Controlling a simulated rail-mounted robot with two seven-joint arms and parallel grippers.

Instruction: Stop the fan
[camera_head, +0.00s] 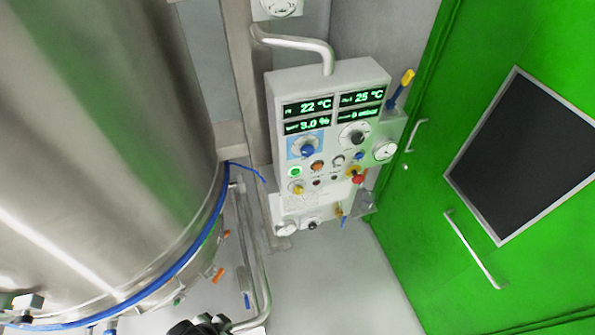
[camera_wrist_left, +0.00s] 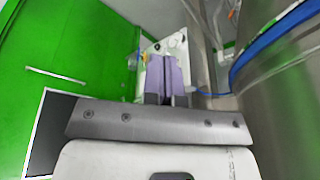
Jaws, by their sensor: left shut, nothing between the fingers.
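A white control panel (camera_head: 328,130) hangs on a steel column, with green displays reading 22 °C, 25 °C, 3.0 % and 0 mbar. Below them are a blue knob (camera_head: 307,150) on a light blue plate and a black knob (camera_head: 357,138). A green-lit button (camera_head: 295,171), an orange button (camera_head: 317,166) and a red knob (camera_head: 358,179) sit lower. I cannot read which control is the fan's. My right gripper is out of sight.
A large steel vessel (camera_head: 100,130) with a blue band fills the left. A steel pipe (camera_head: 300,42) bends into the panel's top. A green door (camera_head: 435,185) with a dark window and handles stands on the right. Grey floor lies open below the panel.

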